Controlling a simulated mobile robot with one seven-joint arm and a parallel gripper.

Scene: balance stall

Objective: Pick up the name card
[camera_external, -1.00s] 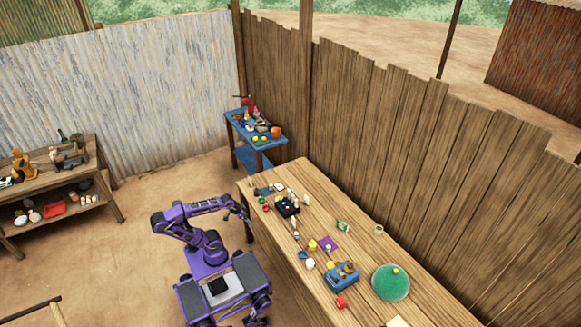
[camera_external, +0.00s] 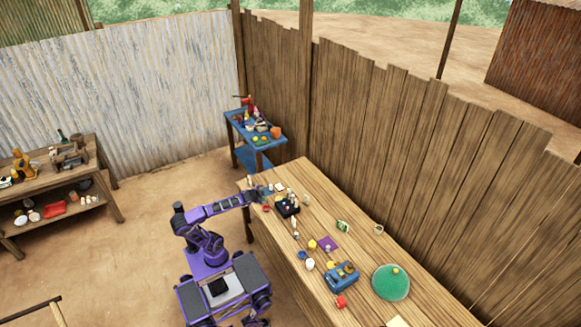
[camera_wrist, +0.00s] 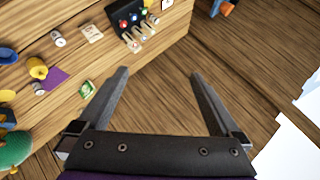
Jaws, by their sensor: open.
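My gripper (camera_wrist: 160,73) is open and empty; its two dark fingers are wide apart in the wrist view. In the external view my gripper (camera_external: 258,193) is over the table's far left end, beside the black tray. I cannot tell for sure which thing is the name card. A small pale card with a reddish mark (camera_wrist: 92,33) lies left of the black tray in the wrist view. A green and white card (camera_wrist: 86,89) is nearer the fence; it also shows in the external view (camera_external: 343,226). A white card (camera_wrist: 167,4) is at the wrist view's top edge.
The wooden table (camera_external: 355,260) also holds a black tray (camera_wrist: 128,14) with coloured pieces, a purple mat (camera_external: 328,244), a blue scale (camera_external: 342,276) and a green round plate (camera_external: 391,282). A plank fence (camera_external: 420,130) runs behind it. A blue shelf (camera_external: 256,133) stands beyond its far end.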

